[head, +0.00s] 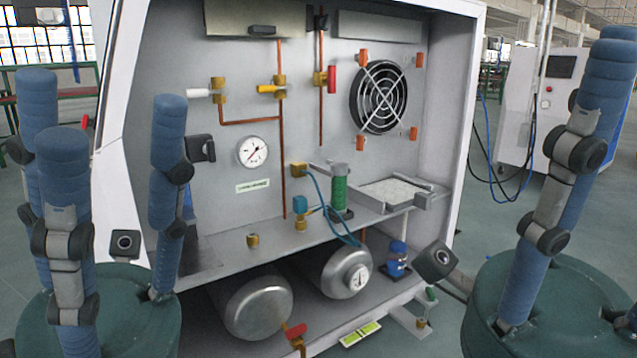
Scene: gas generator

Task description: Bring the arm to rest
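My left gripper (109,112) is at the left of the head view. Its blue padded fingers with grey and black joints stand up from a round dark green palm, spread apart with nothing between them. It is in front of the left edge of the generator cabinet (462,120). My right gripper (606,60) is at the right edge, in front of the cabinet's right side. One long straight blue finger shows fully above its green palm. I see nothing held there.
The cabinet holds a gauge (252,151), a fan (380,98), a green cylinder (339,187), a tray (436,194), two tanks (258,308) and a blue bottle (397,260). A red-handled valve (296,331) is low in front. Another white machine (537,110) stands behind on the right.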

